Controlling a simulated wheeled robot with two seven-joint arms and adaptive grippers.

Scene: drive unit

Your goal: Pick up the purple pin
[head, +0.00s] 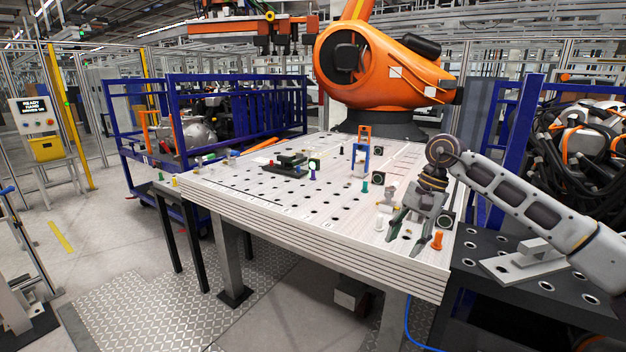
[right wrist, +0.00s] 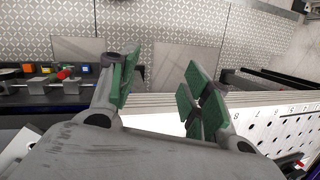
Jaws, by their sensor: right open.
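The small purple pin (head: 313,175) stands on the perforated worktable (head: 250,207), around the middle of its top in the head view, just below a small black and green part. I cannot make it out in the right wrist view. My right gripper (head: 404,240) is over the table's front right part, well to the right of the purple pin and nearer the camera. Its green-padded fingers point down and stand apart, with nothing between them; they also show in the right wrist view (right wrist: 160,90). My left gripper is not in view.
An orange pin (head: 437,241) stands close to the right of my right gripper. A black fixture (head: 287,164) lies left of the purple pin. The table's front left is mostly clear.

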